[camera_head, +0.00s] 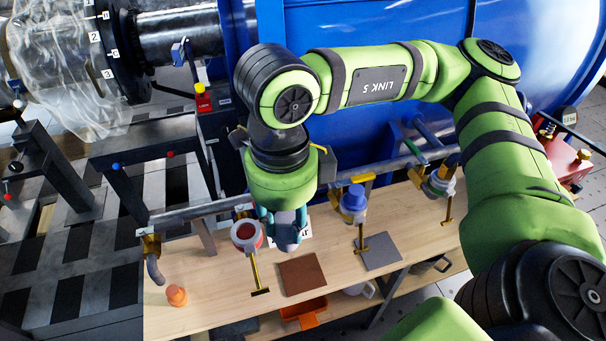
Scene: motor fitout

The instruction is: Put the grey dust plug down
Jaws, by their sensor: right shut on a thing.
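My right gripper (285,226) points down over the wooden bench, in front of the pipe rail. Its teal fingers are shut around a small grey piece, which looks like the grey dust plug (285,237). The fingers hide most of the plug, and I cannot tell whether it touches anything below. A grey square mat (379,253) lies bare on the bench to the right, and a brown square mat (302,274) lies bare just in front of the gripper. My left gripper is not in view.
The bench (215,290) carries an orange cone-shaped plug (176,295) at left. A red-faced port (246,235) is left of the gripper; a blue-capped port (354,200) is to its right. Yellow T-handles hang at the rail. A blue tank (345,80) stands behind; an orange bin (304,314) sits below.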

